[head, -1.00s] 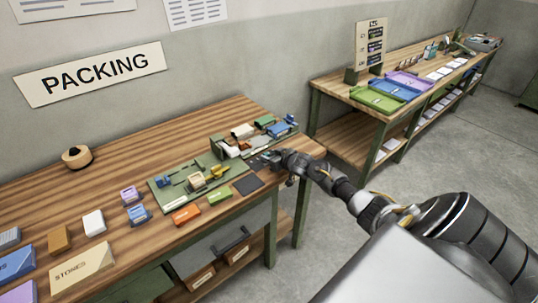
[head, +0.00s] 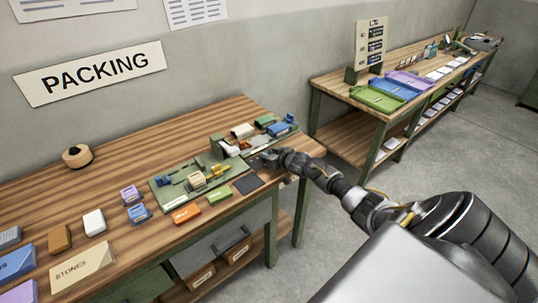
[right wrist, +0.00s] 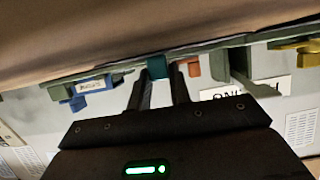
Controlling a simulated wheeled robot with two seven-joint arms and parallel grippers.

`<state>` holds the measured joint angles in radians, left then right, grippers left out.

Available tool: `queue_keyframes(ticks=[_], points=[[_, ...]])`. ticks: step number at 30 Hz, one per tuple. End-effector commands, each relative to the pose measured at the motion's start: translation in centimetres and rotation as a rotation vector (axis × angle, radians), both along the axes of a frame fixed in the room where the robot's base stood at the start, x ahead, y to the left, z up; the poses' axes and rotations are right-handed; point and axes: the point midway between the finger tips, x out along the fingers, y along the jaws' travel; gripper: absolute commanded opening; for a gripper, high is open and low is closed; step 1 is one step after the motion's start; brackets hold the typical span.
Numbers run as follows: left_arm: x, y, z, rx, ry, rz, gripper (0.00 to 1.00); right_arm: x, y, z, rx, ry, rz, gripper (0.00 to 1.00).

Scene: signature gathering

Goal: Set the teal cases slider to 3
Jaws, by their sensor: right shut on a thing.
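The teal slider knob (right wrist: 157,67) shows in the right wrist view as a small teal block against a dark green edge. My right gripper (right wrist: 159,80) has one finger on each side of it and is shut on it. In the head view my right gripper (head: 262,161) is low at the front of the green board (head: 250,153) on the right end of the packing table. The teal knob is too small and covered there to make out, and its scale and number cannot be read. My left gripper is not in view.
In the right wrist view a blue labelled block (right wrist: 92,86) sits left of the fingers and an orange block (right wrist: 191,66) close on the right. A second green board (head: 165,198) and a dark pad (head: 248,184) lie nearby on the packing table (head: 110,170).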

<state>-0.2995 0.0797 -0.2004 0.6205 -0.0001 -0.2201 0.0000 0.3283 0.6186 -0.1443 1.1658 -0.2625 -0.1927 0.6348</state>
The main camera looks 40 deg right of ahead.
Motion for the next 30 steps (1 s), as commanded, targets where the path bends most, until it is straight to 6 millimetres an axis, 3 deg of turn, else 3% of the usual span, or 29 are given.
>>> queue_keyframes(ticks=[4, 10, 18, 19, 23, 30], points=[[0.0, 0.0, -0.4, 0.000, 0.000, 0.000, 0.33, 0.0, -0.7, -0.1, -0.002, -0.001, -0.001, 0.00], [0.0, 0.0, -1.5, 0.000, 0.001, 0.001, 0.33, 0.0, -3.4, -0.1, -0.003, -0.002, -0.003, 0.00], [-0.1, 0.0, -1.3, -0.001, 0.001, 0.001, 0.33, -0.1, -3.8, 0.2, -0.003, -0.002, -0.006, 0.00], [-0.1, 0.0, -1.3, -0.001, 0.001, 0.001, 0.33, -0.2, -3.8, 0.2, -0.003, -0.002, -0.007, 0.24], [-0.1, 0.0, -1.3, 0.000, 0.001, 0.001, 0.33, -0.1, -3.7, 0.2, -0.002, -0.002, -0.006, 0.41], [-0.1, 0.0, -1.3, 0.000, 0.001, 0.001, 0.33, 0.0, -3.4, 0.1, 0.000, -0.001, -0.001, 0.42]])
